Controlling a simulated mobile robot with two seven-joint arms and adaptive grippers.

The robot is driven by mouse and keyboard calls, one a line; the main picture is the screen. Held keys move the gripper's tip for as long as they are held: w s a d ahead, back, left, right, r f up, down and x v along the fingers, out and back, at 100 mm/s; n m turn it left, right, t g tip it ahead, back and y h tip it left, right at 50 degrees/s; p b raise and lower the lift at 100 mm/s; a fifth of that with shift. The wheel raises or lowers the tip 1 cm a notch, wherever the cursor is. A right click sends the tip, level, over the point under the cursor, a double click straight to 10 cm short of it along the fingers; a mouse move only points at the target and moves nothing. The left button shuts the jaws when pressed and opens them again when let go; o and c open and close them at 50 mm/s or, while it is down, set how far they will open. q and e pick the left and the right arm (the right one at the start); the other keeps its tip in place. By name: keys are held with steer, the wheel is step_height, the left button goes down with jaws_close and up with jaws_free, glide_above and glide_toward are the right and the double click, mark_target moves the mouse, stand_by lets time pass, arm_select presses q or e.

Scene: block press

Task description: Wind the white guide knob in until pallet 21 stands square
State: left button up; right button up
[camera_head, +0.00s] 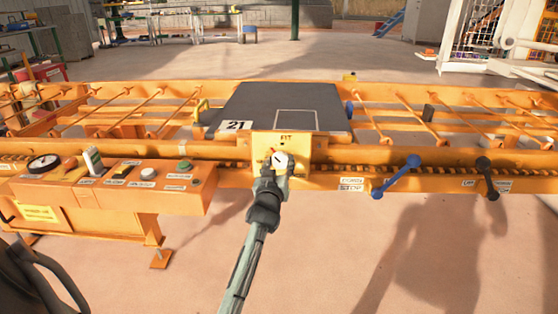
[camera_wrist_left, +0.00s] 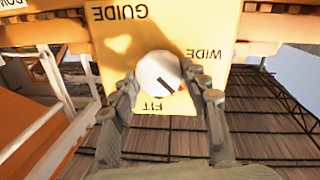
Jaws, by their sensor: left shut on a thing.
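The white guide knob (camera_head: 279,160) sits on a yellow panel (camera_head: 300,143) marked FIT at the front of the conveyor. In the left wrist view the knob (camera_wrist_left: 157,70) has a black line slanting toward a bit of red, between the words FIT and WIDE. My left gripper (camera_head: 276,170) is shut on the knob, with a finger on either side. Pallet 21 (camera_head: 255,103), a dark grey slab with a white outline, lies on the conveyor behind the panel. Its number plate (camera_head: 235,126) is at its front left. I cannot tell whether it is exactly square. My right gripper is out of view.
An orange control box (camera_head: 130,185) with a gauge, a switch and buttons stands to the left. A blue-handled lever (camera_head: 396,176) and a black lever (camera_head: 487,178) stick out on the right. Orange roller beds extend both ways. The floor in front is clear.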

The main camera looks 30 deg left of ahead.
arm_select(q)
steer(key=shift+m, duration=0.3)
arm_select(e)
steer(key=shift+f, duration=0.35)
arm_select(q)
steer(key=o, duration=1.1)
steer(key=shift+o, duration=0.2)
steer(key=shift+r, duration=0.1)
step_height(320, 180, up, 10)
